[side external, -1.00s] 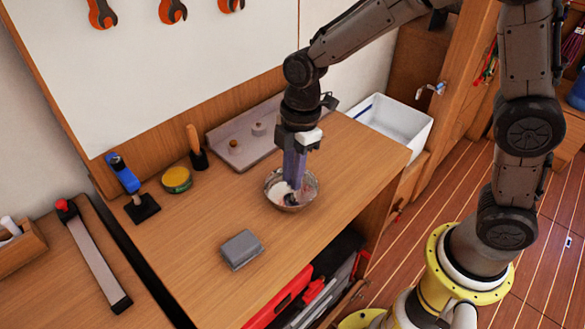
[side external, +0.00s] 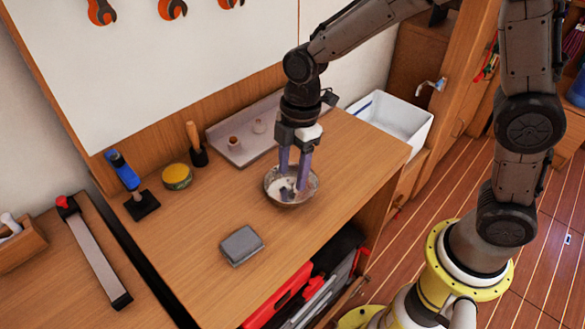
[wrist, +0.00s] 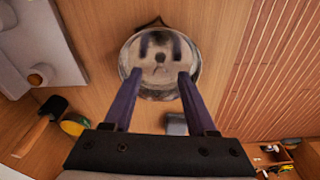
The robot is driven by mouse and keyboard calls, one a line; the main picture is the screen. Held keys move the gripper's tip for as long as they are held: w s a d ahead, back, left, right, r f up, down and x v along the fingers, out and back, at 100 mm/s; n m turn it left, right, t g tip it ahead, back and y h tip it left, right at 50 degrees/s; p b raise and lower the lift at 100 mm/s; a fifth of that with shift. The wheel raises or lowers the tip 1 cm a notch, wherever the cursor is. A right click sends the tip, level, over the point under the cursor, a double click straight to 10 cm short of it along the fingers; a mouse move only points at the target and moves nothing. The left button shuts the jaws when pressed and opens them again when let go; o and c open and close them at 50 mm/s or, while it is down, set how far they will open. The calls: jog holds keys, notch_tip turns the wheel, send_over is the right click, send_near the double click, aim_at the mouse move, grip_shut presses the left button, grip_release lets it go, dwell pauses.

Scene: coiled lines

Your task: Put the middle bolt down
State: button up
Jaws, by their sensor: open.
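My gripper (side external: 293,180) is open, its two purple fingers spread and pointing down into a round metal bowl (side external: 272,192). The wrist view also shows the gripper (wrist: 160,74), with nothing clamped between the fingertips, over the shiny bowl (wrist: 128,50). A small dark spot shows in the middle of the bowl floor in the wrist view, and dark shapes show there in the side view. I cannot tell the bolt from finger reflections inside the bowl.
A grey tray (side external: 218,137) with two small pieces stands behind. A grey block (side external: 241,245) lies in front left of the bowl. A yellow tin (side external: 177,177), wooden-handled tool (side external: 195,143) and blue-handled tool (side external: 126,174) stand left. A white basin (side external: 410,124) is at right.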

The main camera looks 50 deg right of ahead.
aim_at(292, 179)
jog(key=shift+r, duration=3.55)
jog(key=shift+w+d, duration=0.1)
jog(key=shift+d, duration=0.05)
jog(key=s+d+r+m+t, duration=0.4)
jog(key=s+d+r, duration=0.4)
jog(key=d+r, duration=0.1)
jog(key=s+d+f+m, duration=0.1)
jog(key=s+d+m, duration=0.1)
jog(key=s+m, duration=0.3)
jog(key=s+d+f+m+t+h, duration=0.1)
jog(key=s+d+f+m, duration=0.1)
jog(key=s+m, duration=0.3)
jog(key=shift+s+d+f+m, duration=0.2)
jog(key=shift+s+f+m, duration=0.15)
jog(key=shift+m, duration=0.85)
